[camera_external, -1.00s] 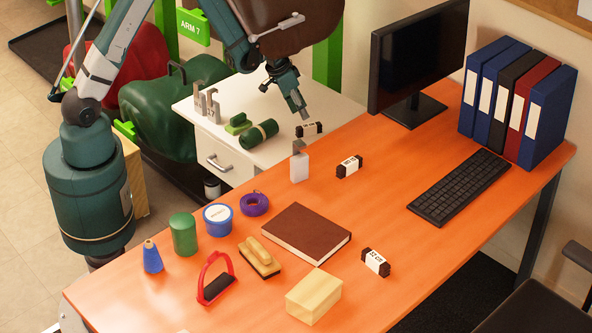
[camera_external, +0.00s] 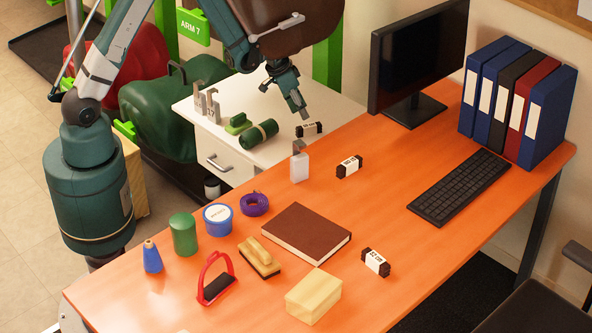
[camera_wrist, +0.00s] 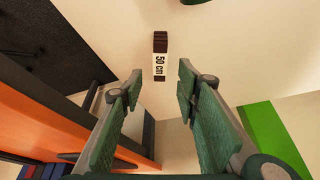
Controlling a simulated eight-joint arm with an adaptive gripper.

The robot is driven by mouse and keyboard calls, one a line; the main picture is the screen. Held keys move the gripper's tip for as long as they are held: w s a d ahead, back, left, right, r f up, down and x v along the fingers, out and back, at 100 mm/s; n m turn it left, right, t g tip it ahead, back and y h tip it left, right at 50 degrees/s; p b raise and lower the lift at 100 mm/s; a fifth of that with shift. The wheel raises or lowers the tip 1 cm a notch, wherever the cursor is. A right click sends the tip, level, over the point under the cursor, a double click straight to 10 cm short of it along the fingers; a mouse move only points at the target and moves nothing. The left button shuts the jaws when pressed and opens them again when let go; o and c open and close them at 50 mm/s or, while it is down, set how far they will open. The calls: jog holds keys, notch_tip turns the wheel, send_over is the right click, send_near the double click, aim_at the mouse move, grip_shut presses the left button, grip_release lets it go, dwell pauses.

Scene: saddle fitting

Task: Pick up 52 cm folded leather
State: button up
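A dark folded leather with a white band (camera_external: 376,262) lies at the front right of the orange desk; its small print seems to read 52 cm. Another banded leather (camera_external: 349,167) lies farther back on the desk, its label too small to read surely. A third (camera_external: 309,129) lies on the white cabinet top; in the wrist view the leather (camera_wrist: 160,58) reads 50 cm. My gripper (camera_external: 303,114) is above and close to this third one. In the wrist view my gripper (camera_wrist: 160,76) is open and empty, with the 50 cm leather beyond its fingertips.
A brown book (camera_external: 306,234), wooden block (camera_external: 313,296), brush (camera_external: 259,257) and red stirrup (camera_external: 216,278) lie around the desk's middle and front. A monitor (camera_external: 420,60) and keyboard (camera_external: 459,187) are at the right.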

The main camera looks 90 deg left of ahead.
aim_at(379, 260)
jog(key=shift+o, duration=0.5)
jog(key=shift+d, duration=0.1)
